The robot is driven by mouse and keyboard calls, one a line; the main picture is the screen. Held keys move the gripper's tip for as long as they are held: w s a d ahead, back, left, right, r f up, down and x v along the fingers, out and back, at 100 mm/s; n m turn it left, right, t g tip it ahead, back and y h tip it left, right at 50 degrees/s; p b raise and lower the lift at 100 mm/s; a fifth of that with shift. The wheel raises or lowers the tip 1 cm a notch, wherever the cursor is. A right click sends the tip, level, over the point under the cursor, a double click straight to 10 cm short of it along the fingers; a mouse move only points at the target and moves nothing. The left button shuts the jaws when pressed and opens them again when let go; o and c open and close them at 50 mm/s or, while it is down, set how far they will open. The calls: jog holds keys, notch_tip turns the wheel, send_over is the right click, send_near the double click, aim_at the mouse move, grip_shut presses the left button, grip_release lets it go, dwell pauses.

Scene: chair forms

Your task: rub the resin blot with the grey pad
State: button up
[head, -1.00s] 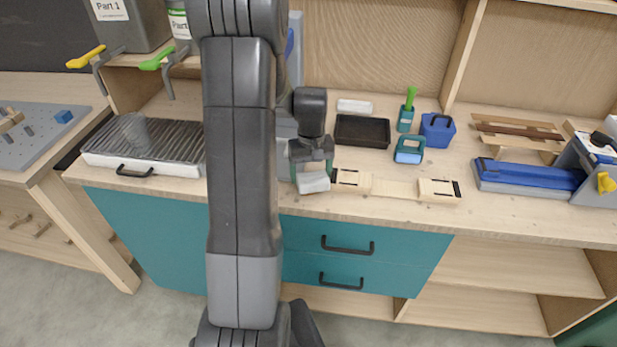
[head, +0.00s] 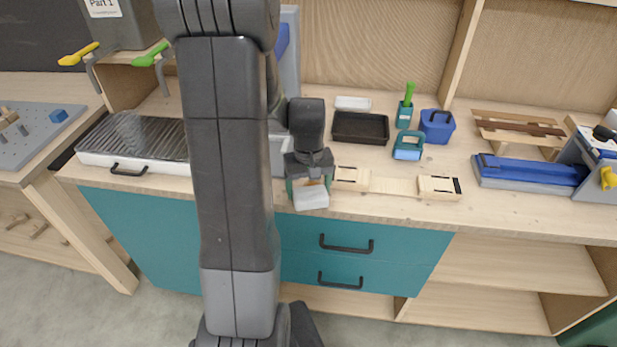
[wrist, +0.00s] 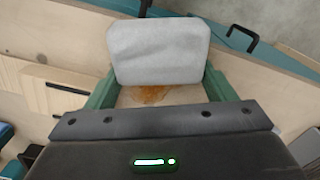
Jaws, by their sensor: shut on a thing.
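My gripper (head: 309,184) is shut on the grey pad (head: 311,198), a pale grey rounded block, at the front edge of the wooden bench. In the wrist view the pad (wrist: 158,52) sits across the ends of the green fingers. The resin blot (wrist: 145,94), an orange-brown stain on pale wood, shows between the fingers, right beside the pad's edge. A bit of the blot also shows in the head view, between the fingers behind the pad. The pad may cover part of it. Whether the pad touches the wood is not clear.
A wooden chair-part form (head: 395,185) lies just right of my gripper. Behind it are a black tray (head: 361,128), a blue-handled block (head: 408,146) and a blue bin (head: 437,126). A grille-topped box (head: 135,140) stands left. Teal drawers (head: 370,240) are below the bench edge.

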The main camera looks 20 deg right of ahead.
jog(key=shift+s+a, duration=0.2)
jog(key=shift+s, duration=0.05)
jog(key=shift+a, duration=0.15)
jog(key=shift+w, duration=0.15)
jog(key=shift+r+p, duration=2.25)
jog(key=shift+r, duration=0.75)
jog(key=shift+r+p, duration=1.2)
jog(key=shift+r, duration=0.35)
